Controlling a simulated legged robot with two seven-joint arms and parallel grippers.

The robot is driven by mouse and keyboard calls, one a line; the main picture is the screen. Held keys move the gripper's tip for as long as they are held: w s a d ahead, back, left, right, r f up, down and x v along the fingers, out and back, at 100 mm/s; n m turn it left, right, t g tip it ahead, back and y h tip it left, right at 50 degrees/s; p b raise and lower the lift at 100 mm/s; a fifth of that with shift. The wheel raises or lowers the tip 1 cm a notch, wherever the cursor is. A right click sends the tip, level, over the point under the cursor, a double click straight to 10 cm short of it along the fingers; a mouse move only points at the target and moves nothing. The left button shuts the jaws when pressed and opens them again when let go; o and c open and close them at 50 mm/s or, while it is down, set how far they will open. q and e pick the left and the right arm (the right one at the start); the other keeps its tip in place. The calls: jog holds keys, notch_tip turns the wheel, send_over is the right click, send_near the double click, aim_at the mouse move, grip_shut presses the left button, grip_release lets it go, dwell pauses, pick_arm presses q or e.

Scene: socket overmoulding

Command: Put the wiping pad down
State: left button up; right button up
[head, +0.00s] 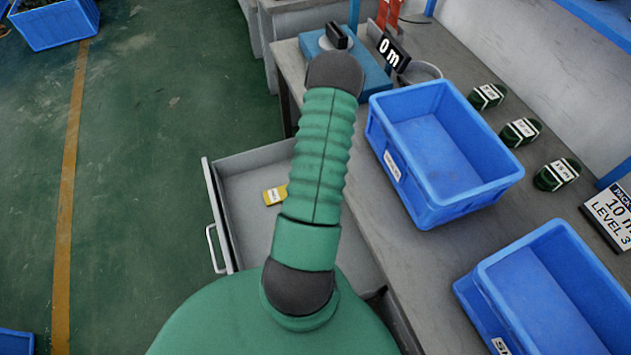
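I cannot make out a wiping pad for certain. A small yellow item with a white label (273,195) lies in the open grey drawer (246,225) below the workbench; I cannot tell what it is. A blue block with a dark upright piece (339,36) on it stands at the far end of the bench, partly hidden. A green ribbed part with dark joints fills the middle of the head view and covers part of the drawer and bench edge. Neither of my grippers can be seen, so whether they hold anything is hidden.
Two empty-looking blue bins, one mid-bench (374,135) and one nearer (467,286), stand on the grey workbench (375,215). Three dark green labelled items (520,132) lie along the back. A "0 m" sign (394,52) stands at the far end. Green floor at left is mostly clear.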

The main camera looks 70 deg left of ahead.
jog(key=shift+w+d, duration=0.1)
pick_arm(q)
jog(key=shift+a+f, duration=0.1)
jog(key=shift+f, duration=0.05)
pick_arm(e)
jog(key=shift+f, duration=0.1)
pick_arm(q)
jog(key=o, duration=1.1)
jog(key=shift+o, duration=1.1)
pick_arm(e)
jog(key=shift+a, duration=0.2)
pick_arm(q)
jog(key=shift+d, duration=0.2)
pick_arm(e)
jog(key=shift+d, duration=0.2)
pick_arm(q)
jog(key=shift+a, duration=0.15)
